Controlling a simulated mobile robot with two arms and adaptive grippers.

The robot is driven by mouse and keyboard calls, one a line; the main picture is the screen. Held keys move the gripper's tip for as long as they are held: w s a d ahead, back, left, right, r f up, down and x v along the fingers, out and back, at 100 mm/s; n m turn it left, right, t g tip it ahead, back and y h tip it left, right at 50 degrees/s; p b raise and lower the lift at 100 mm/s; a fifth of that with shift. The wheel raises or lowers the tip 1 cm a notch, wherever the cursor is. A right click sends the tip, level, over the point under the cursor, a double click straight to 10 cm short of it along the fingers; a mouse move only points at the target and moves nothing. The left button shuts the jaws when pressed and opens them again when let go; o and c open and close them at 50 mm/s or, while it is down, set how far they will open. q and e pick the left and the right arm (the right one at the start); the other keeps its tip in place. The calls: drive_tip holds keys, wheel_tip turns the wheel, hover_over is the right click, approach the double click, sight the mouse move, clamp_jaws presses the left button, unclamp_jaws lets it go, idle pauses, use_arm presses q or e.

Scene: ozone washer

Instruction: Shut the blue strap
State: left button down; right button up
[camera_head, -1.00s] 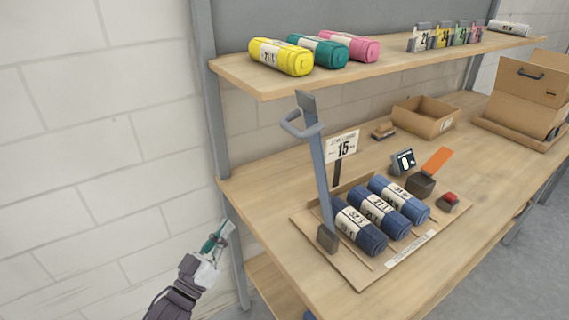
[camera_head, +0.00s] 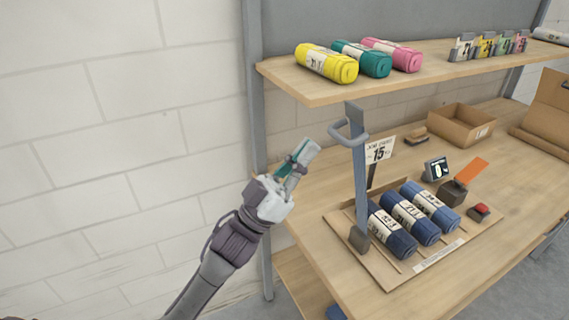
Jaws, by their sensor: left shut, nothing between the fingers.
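The blue strap (camera_head: 361,175) is a long blue-grey bar with a loop handle (camera_head: 349,131) near its top. It stands upright, raised from a dark block (camera_head: 360,238) at the left front of a tray (camera_head: 388,277). Three dark blue rolls (camera_head: 411,218) with white labels lie side by side on the tray, right of the strap. My left gripper (camera_head: 305,152) is shut and empty, left of the handle and apart from it. My right gripper is not in view.
A sign reading 15 (camera_head: 379,149) stands behind the strap. The shelf above (camera_head: 311,92) carries yellow, green and pink rolls. A grey post (camera_head: 254,120) rises at the table's left end. An open box (camera_head: 462,124) stands farther back.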

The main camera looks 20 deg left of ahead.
use_arm(q)
drive_tip(key=w+d, duration=0.2)
drive_tip(key=shift+w+f+p, duration=0.15)
drive_tip(key=shift+w+p, duration=0.15)
drive_tip(key=shift+p, duration=0.1)
